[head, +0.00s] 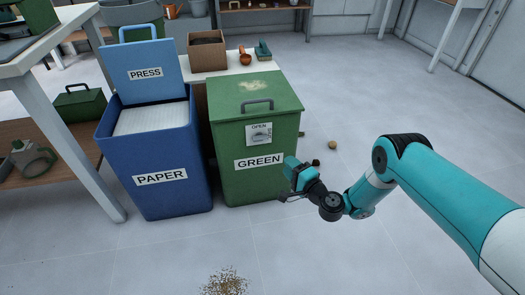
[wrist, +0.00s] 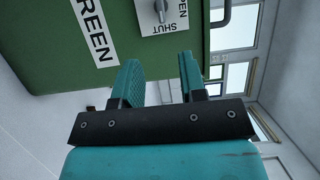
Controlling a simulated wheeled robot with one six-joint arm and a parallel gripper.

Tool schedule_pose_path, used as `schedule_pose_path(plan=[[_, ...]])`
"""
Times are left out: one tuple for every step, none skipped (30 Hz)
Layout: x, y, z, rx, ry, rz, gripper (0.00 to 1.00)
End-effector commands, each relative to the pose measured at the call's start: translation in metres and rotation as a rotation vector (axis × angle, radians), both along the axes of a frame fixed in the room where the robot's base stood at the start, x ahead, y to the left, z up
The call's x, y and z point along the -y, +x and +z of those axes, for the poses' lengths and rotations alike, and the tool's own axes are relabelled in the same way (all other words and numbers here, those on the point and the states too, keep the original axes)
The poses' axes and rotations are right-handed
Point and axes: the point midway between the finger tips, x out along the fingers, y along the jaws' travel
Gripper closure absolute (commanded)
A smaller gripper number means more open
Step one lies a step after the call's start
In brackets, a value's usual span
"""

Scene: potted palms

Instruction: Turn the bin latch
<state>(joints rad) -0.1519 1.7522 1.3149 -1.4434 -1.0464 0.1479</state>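The green bin (head: 236,178) stands upright on the floor with its lid (head: 252,92) down and a GREEN label on its front. The latch (head: 259,134) is a grey knob on a white plate above that label. In the wrist view the latch knob (wrist: 161,10) is cut off by the top edge, between the words SHUT and OPEN. I cannot tell which word it points at. My gripper (head: 297,178) is in front of the bin's lower right side, below the latch. In the wrist view my gripper (wrist: 159,64) is open, with nothing between its fingers.
A blue PAPER bin (head: 155,180) with its lid up stands close on the left. A white table (head: 45,55) is at the far left. A brown pile (head: 224,282) lies on the floor in front. The floor to the right is mostly clear.

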Motion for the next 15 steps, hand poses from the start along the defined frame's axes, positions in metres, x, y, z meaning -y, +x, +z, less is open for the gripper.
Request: schedule_pose_path(plan=[[-0.002,0.002,-0.007,0.001,0.0,0.001,0.62],[-0.003,0.002,-0.007,0.001,0.001,0.001,0.62],[-0.004,0.002,-0.007,0.0,0.0,0.002,0.62],[-0.009,0.008,-0.006,0.005,-0.002,0.005,0.62],[-0.014,0.012,-0.006,0.006,-0.003,0.006,0.62],[-0.018,0.018,-0.006,0.007,-0.003,0.005,0.62],[-0.021,0.022,-0.005,0.008,-0.002,0.004,0.62],[-0.025,0.026,-0.005,0.008,0.0,0.004,0.62],[-0.029,0.031,-0.002,0.006,-0.003,0.006,0.62],[-0.032,0.035,-0.001,0.006,-0.003,0.006,0.62],[-0.035,0.039,-0.001,0.006,-0.003,0.006,0.62],[-0.039,0.044,-0.001,0.005,-0.002,0.005,0.62],[-0.042,0.048,0.0,0.006,-0.001,0.003,0.62],[-0.046,0.052,-0.001,0.007,-0.002,0.005,0.62],[-0.05,0.057,-0.001,0.006,-0.003,0.007,0.62]])
